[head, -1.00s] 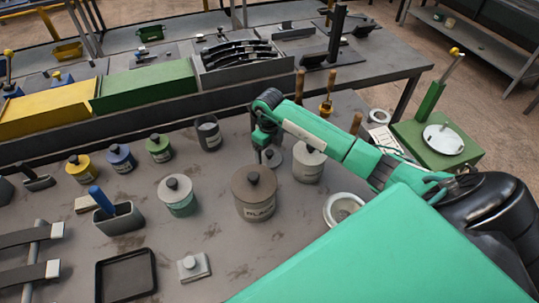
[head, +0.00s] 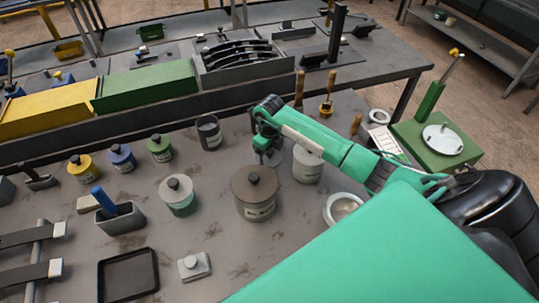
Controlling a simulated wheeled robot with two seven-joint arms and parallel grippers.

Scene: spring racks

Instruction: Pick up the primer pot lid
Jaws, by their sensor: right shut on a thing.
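My right gripper (head: 266,151) points down at the table behind the brown pot and is shut on the knob of a small grey lid (head: 272,159), taken as the primer pot lid. The gripper partly hides the lid, and I cannot tell how far it is off the table. An open dark grey pot (head: 209,134) stands to its left, with no lid on it. A light grey pot (head: 307,166) stands just to its right, its top partly hidden by my arm. Its label is too small to read. My left gripper is not in view.
A brown lidded pot (head: 254,196) stands close in front of the gripper. Green (head: 160,149), blue (head: 121,158), yellow (head: 81,168) and teal-banded (head: 178,196) lidded pots stand to the left. A white bowl (head: 342,208) is at the right. A black tray (head: 127,276) lies front left.

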